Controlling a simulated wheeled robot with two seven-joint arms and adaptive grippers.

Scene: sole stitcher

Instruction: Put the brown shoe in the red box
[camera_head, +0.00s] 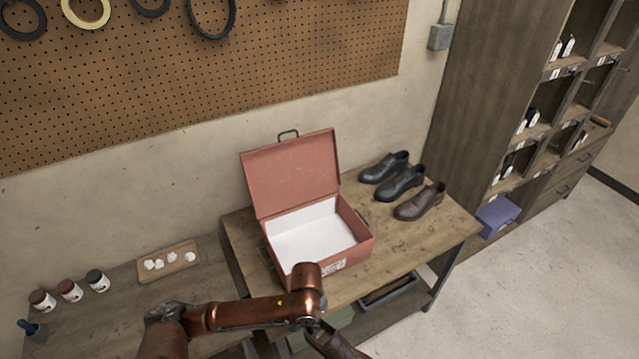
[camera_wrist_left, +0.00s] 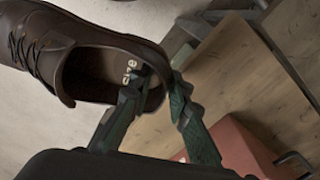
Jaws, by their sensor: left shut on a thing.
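My left gripper (camera_wrist_left: 158,84) is shut on the heel edge of a brown lace-up shoe (camera_wrist_left: 88,72). One finger is inside the shoe's opening and the other is outside. In the head view the held shoe (camera_head: 340,346) shows only partly at the bottom edge, in front of the table. The red box (camera_head: 352,255) stands on the table with its lid raised, and its white inside looks empty. Part of it also shows in the left wrist view (camera_wrist_left: 242,150). Another brown shoe (camera_head: 420,202) stands on the table, right of the box. My right gripper is not in view.
Two black shoes (camera_head: 385,167) (camera_head: 400,184) stand beside the brown one on the wooden table (camera_head: 440,232). A lower bench at left holds jars (camera_head: 69,290) and a small tray (camera_head: 185,250). A shelf unit (camera_head: 470,110) stands at right, with a purple box (camera_head: 497,215).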

